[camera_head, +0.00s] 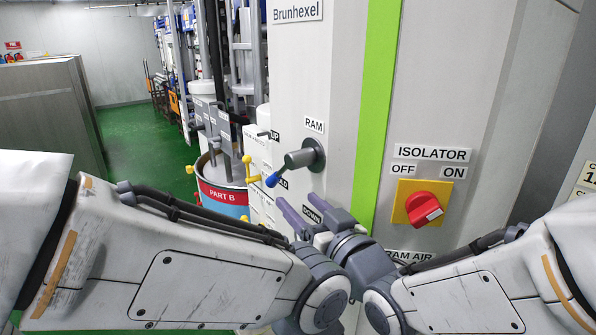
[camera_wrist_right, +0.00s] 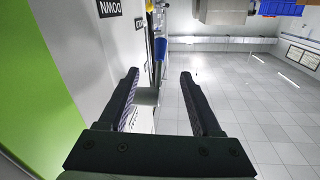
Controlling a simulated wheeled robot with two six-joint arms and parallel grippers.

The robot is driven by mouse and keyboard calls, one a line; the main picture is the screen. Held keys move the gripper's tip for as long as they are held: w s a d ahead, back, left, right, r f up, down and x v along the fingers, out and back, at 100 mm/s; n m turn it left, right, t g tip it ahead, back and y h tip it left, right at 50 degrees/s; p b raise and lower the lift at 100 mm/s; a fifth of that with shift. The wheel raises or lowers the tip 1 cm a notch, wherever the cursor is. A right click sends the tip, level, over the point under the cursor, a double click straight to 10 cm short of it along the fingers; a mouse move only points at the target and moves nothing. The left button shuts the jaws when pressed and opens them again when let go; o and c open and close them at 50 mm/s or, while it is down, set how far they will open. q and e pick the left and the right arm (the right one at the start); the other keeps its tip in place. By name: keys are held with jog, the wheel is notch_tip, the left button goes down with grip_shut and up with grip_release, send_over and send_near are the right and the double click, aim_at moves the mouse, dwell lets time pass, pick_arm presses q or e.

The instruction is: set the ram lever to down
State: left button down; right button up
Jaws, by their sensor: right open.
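The ram lever is on the pale cabinet in the head view, with a dark round hub (camera_head: 316,154) below the RAM label (camera_head: 314,125). Its grey arm points left and slightly down, ending in a blue tip (camera_head: 272,180) by the partly hidden HOLD label. The DOWN label (camera_head: 312,215) is below the lever. My right gripper (camera_head: 297,212) is below the lever, beside the DOWN label, apart from the blue tip. My left gripper cannot be made out.
A red isolator switch (camera_head: 424,209) on a yellow plate is to the right of the lever. A yellow-handled valve (camera_head: 248,170) and the PART B drum (camera_head: 222,195) are to the left. My arms cross the foreground. Green floor (camera_head: 145,140) is open farther back.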

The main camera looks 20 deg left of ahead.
aim_at(279, 181)
jog(key=p+x, duration=0.4)
jog(key=x, duration=0.5)
jog(key=shift+w+a, duration=0.4)
grip_shut()
dwell(1.0)
